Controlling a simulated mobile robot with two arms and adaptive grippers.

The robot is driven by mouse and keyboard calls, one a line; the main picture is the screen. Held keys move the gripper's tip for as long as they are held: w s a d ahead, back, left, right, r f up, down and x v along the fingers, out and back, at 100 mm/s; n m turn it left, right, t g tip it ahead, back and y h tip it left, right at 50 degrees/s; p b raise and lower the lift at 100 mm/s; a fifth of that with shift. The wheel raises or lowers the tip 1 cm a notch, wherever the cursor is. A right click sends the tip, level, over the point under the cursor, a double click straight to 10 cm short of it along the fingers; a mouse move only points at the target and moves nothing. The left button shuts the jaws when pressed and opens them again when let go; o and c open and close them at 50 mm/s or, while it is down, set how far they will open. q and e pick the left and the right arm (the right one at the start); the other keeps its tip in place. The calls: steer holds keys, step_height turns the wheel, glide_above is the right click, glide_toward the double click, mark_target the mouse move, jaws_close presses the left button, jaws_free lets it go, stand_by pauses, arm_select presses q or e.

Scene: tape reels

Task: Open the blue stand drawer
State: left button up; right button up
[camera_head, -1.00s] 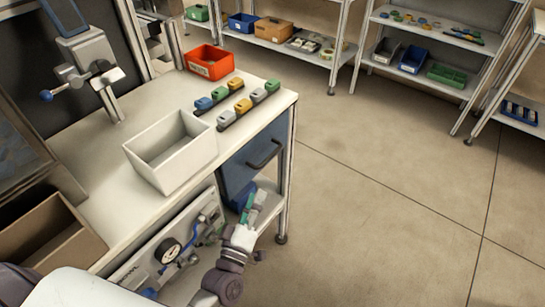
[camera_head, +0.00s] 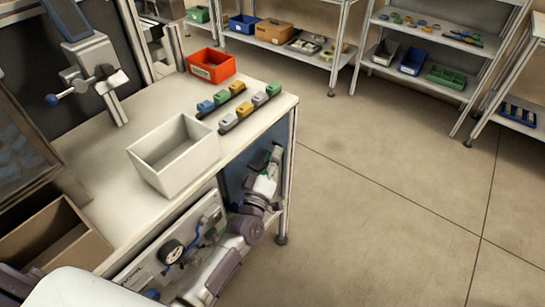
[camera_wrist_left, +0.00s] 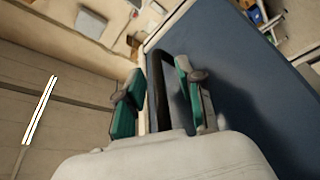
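The blue stand drawer (camera_head: 234,178) sits under the right end of the white workbench, and its front looks closed. In the left wrist view, the drawer's blue front (camera_wrist_left: 240,75) fills the right side, with its black bar handle (camera_wrist_left: 158,95) standing out from it. My left gripper (camera_head: 274,160) is at the drawer front and hides most of the handle in the head view. In the left wrist view, its green-padded fingers (camera_wrist_left: 160,98) are apart, one on each side of the handle, with gaps visible. My right gripper is not in view.
A white open bin (camera_head: 174,160), two rows of small coloured parts (camera_head: 240,108) and a red bin (camera_head: 211,66) stand on the bench (camera_head: 110,190). A gauge panel (camera_head: 172,251) is below. Open floor (camera_head: 380,210) lies to the right.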

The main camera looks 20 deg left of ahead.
arm_select(q)
jaws_close()
stand_by(0.5)
